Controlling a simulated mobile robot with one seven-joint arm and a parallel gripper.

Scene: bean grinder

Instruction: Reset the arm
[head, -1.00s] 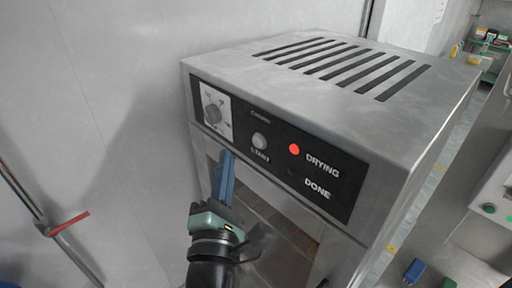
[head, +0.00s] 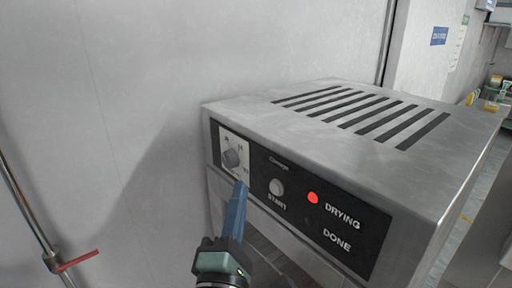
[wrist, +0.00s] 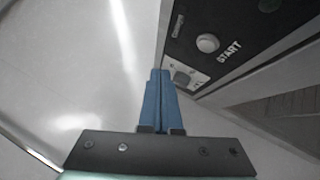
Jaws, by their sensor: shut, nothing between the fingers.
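My gripper (head: 240,187) is shut and empty, its blue fingers together and pointing up in front of the machine's panel, just below the dial. In the wrist view the closed fingers (wrist: 160,75) point toward the panel edge near the dial (wrist: 184,76). I cannot tell whether the tips touch the machine. The grey metal machine (head: 430,175) has a black panel with a dial (head: 231,158), a START button (head: 277,187) and a lit red DRYING light (head: 313,198). The DONE light is dark. The START button also shows in the wrist view (wrist: 207,43).
A plain grey wall (head: 130,90) stands behind and left of the machine. A pipe with a red handle (head: 76,260) runs at the lower left. Slotted vents (head: 370,115) cover the machine's top. Open space lies left of the panel.

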